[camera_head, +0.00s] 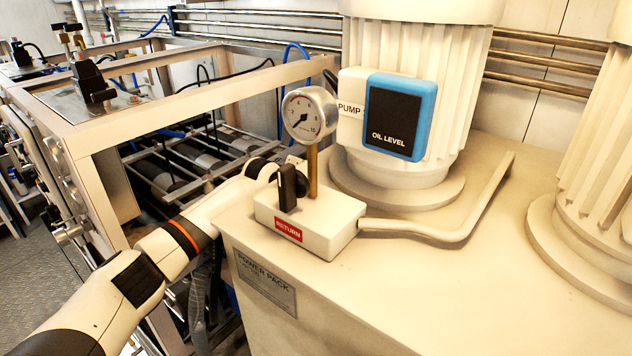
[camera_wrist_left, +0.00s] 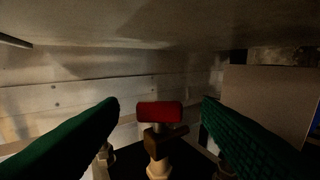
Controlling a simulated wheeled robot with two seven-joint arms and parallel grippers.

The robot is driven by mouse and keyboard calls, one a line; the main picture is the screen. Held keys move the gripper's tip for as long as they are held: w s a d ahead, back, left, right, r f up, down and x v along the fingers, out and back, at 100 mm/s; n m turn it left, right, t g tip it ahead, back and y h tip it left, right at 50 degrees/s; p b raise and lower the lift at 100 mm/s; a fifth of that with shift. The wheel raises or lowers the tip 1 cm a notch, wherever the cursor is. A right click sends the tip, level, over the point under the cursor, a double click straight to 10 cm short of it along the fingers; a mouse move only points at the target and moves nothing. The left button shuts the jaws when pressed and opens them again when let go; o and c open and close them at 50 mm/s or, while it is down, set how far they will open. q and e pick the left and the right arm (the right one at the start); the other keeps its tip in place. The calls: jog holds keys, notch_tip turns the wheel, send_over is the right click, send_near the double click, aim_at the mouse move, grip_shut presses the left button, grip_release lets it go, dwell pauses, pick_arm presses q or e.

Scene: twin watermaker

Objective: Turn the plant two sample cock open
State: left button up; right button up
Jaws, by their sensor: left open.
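In the left wrist view, a small cock with a red handle (camera_wrist_left: 160,111) stands on a brownish body above a pale pipe (camera_wrist_left: 158,169). The red handle lies crosswise in the picture. My left gripper (camera_wrist_left: 160,103) is open, with one green finger on each side of the red handle and a gap on both sides. No label shows, so I cannot tell which plant this cock belongs to. In the head view my left arm reaches in from the lower left, and its gripper is hidden behind the power pack (camera_head: 300,325). My right gripper is not in view.
On the power pack stand a gauge (camera_head: 308,115), a black lever (camera_head: 288,188) on a return block (camera_head: 335,222), a bent pipe (camera_head: 480,215) and a ribbed pump motor (camera_head: 455,90). A metal frame (camera_head: 180,100) stands at left. A pale panel (camera_wrist_left: 265,105) is right in the wrist view.

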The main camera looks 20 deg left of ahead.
pick_arm(q)
jog(key=shift+x, duration=1.25)
